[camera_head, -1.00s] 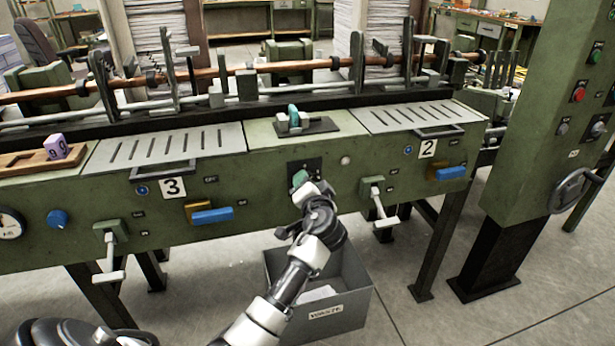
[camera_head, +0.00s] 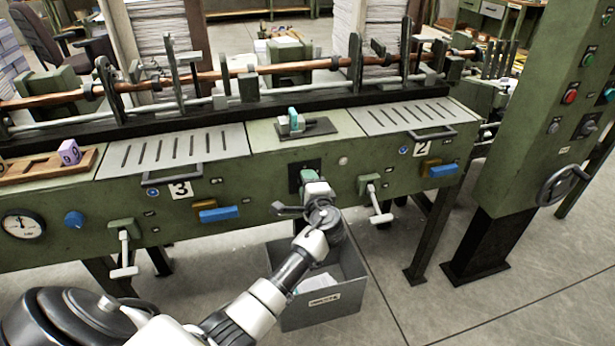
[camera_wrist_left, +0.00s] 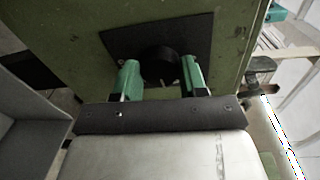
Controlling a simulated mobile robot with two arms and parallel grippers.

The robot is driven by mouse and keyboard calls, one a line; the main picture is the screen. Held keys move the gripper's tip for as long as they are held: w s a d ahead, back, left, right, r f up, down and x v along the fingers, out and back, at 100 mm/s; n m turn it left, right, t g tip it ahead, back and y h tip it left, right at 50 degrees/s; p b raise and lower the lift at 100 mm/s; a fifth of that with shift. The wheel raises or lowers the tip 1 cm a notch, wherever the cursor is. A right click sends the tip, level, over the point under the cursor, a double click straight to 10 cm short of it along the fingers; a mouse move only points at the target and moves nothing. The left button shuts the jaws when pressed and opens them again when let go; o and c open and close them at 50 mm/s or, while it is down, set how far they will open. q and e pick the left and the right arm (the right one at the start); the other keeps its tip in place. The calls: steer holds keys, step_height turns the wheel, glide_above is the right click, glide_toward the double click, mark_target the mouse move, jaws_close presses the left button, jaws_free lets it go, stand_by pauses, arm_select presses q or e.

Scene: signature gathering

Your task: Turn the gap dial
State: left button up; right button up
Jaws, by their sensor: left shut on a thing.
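A dark round knob (camera_wrist_left: 160,62), which I take for the gap dial, stands out from a black plate (camera_wrist_left: 118,40) on the green machine front. In the head view the plate (camera_head: 294,178) is partly covered by my left gripper (camera_head: 311,170), and the knob is hidden behind it. In the left wrist view the green fingers of my left gripper (camera_wrist_left: 160,76) lie on either side of the knob, shut on it. Any marking on the knob is not visible. My right gripper is not in view.
A grey waste bin (camera_head: 340,308) stands on the floor below my left wrist. White levers (camera_head: 381,204) and blue handles (camera_head: 219,214) stick out from the machine front on both sides. A control column (camera_head: 520,160) with a handwheel (camera_head: 562,186) stands at right.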

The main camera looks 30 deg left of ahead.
arm_select(q)
steer(key=m+p, duration=0.5)
steer(key=m, duration=0.3)
steer(key=shift+y+p, duration=0.4)
steer(key=shift+f+m, duration=0.1)
steer(key=shift+m, duration=0.2)
steer(key=o, duration=0.9)
steer(key=shift+w, duration=0.1)
steer(key=shift+d, duration=0.1)
steer(key=v, duration=1)
steer(key=shift+d+r, duration=0.25)
steer(key=shift+d, duration=0.1)
